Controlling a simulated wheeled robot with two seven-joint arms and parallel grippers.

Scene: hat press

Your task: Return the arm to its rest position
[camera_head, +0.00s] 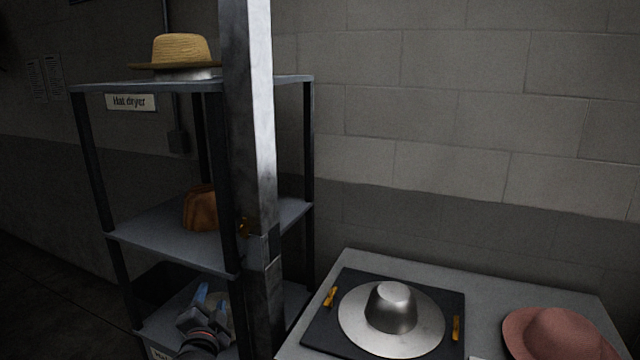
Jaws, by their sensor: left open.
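My left gripper (211,297) shows low in the picture, in front of the lower part of the hat dryer shelf (150,238). Its two bluish fingertips point up and stand apart, with nothing visible between them. My left arm comes in from the bottom edge below it. A straw hat (180,48) sits on the top shelf, over a pale metal base. My right gripper is not in view.
A grey post (250,110) stands upright just right of the gripper. A table (375,262) at the lower right bears a metal hat form (392,310) on a black plate with orange handles, and a reddish hat (555,335). A brown object (199,208) sits on the middle shelf.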

